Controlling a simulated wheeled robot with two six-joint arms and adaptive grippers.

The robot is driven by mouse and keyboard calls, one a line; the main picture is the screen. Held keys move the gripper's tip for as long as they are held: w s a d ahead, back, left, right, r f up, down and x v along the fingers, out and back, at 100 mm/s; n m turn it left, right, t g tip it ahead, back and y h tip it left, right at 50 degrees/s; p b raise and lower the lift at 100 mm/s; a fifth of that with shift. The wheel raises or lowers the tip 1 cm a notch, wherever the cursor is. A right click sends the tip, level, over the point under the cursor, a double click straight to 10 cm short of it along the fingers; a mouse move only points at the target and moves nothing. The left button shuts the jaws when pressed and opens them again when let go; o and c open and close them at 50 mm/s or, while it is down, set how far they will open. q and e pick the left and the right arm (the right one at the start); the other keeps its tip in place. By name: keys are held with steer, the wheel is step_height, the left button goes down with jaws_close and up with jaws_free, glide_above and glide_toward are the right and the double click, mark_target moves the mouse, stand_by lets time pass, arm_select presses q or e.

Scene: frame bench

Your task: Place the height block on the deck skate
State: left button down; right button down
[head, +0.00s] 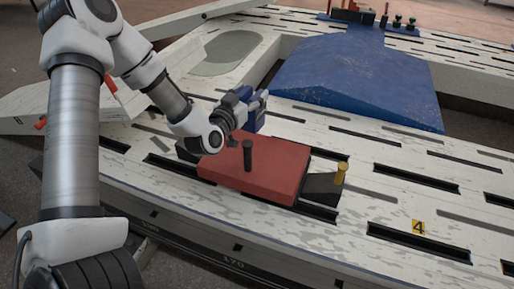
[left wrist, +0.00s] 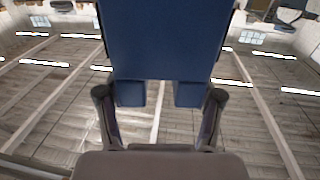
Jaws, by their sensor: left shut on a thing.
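The blue height block (head: 256,121) is in my left gripper (head: 247,101), above the bench just behind the red plate. In the left wrist view the block (left wrist: 160,40) fills the top middle, with a notch in its near edge, between the two fingers of the left gripper (left wrist: 160,97). In the head view the gripper partly hides the block. What looks like the deck skate is a red plate (head: 270,172) on a dark base, with a black upright post on it. The block appears apart from the plate. My right gripper is not in view.
The pale slotted bench deck (head: 400,205) surrounds the skate. A dark wedge with a yellow-topped pin (head: 341,173) sits at the plate's right end. A large blue ramp-shaped cover (head: 355,80) lies behind. Small tools (head: 352,12) stand at the far edge.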

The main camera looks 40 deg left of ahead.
arm_select(q)
steer(key=s+a+f+n+y, duration=0.1)
steer(key=a+y, duration=0.1)
steer(key=a, duration=0.5)
step_height(320, 180, down, 10)
steer(key=b, duration=0.6)
steer(key=shift+s+f+g+y, duration=0.2)
steer(key=shift+s+g+y, duration=0.1)
steer(key=shift+c, duration=0.9)
jaws_free()
steer(key=p+v, duration=0.4)
steer(key=v, duration=0.8)
steer(key=shift+p, duration=0.4)
